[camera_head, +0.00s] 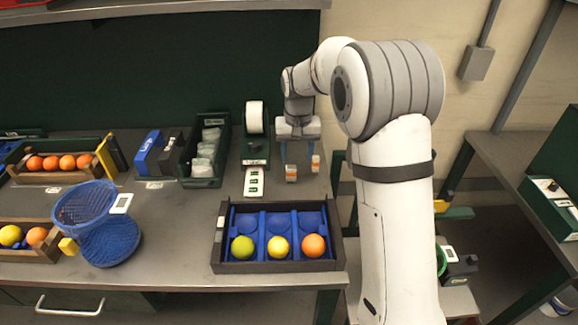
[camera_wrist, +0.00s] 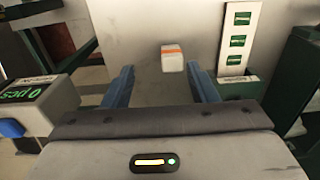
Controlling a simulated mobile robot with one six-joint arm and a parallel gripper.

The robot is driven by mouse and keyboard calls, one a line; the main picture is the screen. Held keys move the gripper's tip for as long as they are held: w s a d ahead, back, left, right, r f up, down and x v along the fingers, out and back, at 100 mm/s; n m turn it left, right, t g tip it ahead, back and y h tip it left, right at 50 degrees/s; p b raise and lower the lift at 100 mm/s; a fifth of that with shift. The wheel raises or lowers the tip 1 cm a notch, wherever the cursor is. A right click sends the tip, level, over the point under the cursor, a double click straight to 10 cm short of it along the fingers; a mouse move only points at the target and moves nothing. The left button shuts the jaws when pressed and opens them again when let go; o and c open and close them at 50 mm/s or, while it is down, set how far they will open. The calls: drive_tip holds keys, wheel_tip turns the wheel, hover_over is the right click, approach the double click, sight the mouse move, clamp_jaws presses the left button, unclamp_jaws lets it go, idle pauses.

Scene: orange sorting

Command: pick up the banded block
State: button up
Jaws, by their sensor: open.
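The banded block (camera_head: 291,173) is small and white with an orange band. It sits on the grey table below my gripper (camera_head: 299,164), near the left finger in the head view. In the wrist view the block (camera_wrist: 173,60) shows just beyond the fingertips, between the lines of the two blue fingers and closer to the right one. My gripper (camera_wrist: 160,72) is open and empty, pointing down. A small orange-and-white patch shows at the right fingertip in the head view; I cannot tell what it is.
A label dispenser (camera_head: 255,150) with a green-marked white strip (camera_head: 254,183) stands left of the block. A black tray (camera_head: 228,267) with blue compartments and several fruits is in front. A green bin (camera_head: 205,183) is farther left. A display unit (camera_wrist: 40,98) shows in the wrist view.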

sight(291, 166)
drive_tip(key=shift+w+a+f, duration=0.55)
drive_tip(key=shift+w+f, duration=0.15)
drive_tip(key=shift+w, duration=0.05)
drive_tip(key=f, duration=0.2)
drive_tip(key=f+p, duration=0.1)
drive_tip(key=f, duration=0.4)
drive_tip(key=shift+a+f+p, duration=0.25)
drive_tip(key=shift+f+p, duration=0.1)
drive_tip(key=shift+p, duration=0.05)
drive_tip(key=shift+c, duration=0.3)
drive_tip(key=c, duration=1)
drive_tip(key=shift+r+b, duration=0.7)
drive_tip(key=shift+r, duration=4.35)
